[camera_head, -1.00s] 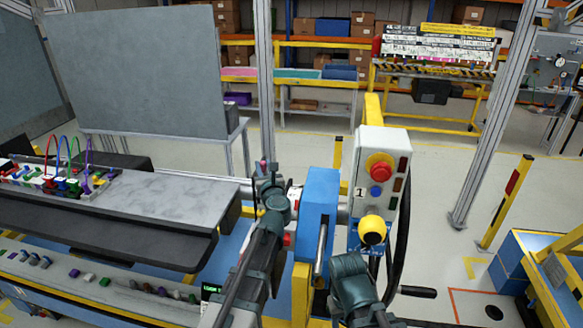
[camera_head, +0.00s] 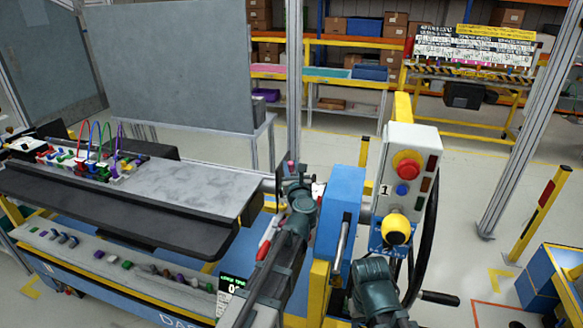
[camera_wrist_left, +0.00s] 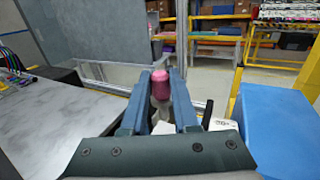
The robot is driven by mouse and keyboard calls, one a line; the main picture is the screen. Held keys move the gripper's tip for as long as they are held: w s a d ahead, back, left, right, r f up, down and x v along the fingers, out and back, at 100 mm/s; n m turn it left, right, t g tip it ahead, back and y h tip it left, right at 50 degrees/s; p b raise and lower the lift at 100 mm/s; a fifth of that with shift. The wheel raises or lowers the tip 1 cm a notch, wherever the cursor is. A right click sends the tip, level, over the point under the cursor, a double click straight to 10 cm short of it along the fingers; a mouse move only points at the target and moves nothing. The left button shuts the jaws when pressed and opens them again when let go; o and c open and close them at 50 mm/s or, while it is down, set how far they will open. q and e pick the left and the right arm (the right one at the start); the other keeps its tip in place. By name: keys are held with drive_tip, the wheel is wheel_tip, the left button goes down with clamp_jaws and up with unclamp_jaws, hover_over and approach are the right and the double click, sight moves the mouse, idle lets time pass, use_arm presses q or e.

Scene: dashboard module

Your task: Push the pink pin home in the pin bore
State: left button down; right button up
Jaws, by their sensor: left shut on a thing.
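My left gripper (camera_wrist_left: 160,98) is shut on the pink pin (camera_wrist_left: 159,80), whose rounded pink head sticks up between the two blue finger plates in the left wrist view. In the head view the same gripper (camera_head: 291,172) is small, at the end of my left arm, left of a blue block, and a bit of pink shows at its tip. The lower part of the pin is blurred between the fingers. I cannot make out the pin bore in either view.
A blue block (camera_head: 339,222) and a white control box (camera_head: 407,165) with red and yellow buttons stand right of my left arm. A grey worktop (camera_head: 185,190) lies to the left, with coloured looped parts (camera_head: 85,160). A grey panel (camera_head: 165,75) stands behind.

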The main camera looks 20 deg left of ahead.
use_arm(q)
drive_tip(key=shift+f+b, duration=1.55)
drive_tip(key=shift+f, duration=0.35)
drive_tip(key=shift+f+b, duration=1.85)
drive_tip(key=c, duration=0.6)
unclamp_jaws()
drive_tip(key=v, duration=1.2)
drive_tip(key=shift+s+d, duration=0.1)
drive_tip(key=shift+s, duration=0.25)
drive_tip(key=shift+s+d, duration=0.4)
drive_tip(key=shift+s, duration=0.15)
